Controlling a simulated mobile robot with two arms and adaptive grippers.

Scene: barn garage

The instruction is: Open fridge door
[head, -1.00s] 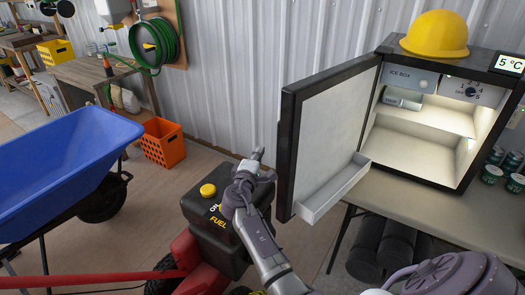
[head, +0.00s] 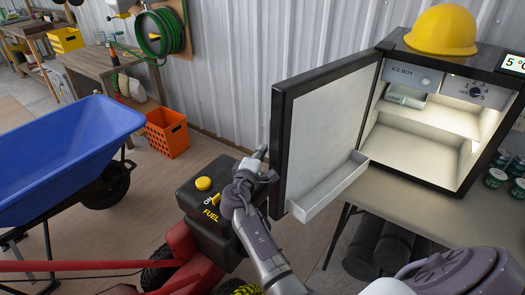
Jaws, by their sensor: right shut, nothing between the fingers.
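The small black fridge (head: 488,62) stands on a table at the right. Its lit white interior shows an ice box and shelves. The fridge door (head: 320,130) is swung wide open to the left, its white inner side with a door shelf (head: 328,188) facing me. My right gripper (head: 260,153) is shut and empty, just left of the door's outer edge; I cannot tell whether it touches the door. My left gripper is not in view.
A yellow hard hat (head: 441,30) sits on the fridge. Green cans (head: 496,177) stand on the table (head: 420,207) beside it. A red machine with a black fuel tank (head: 205,200) is below my right arm. A blue wheelbarrow (head: 62,160) and an orange crate (head: 167,133) are at the left.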

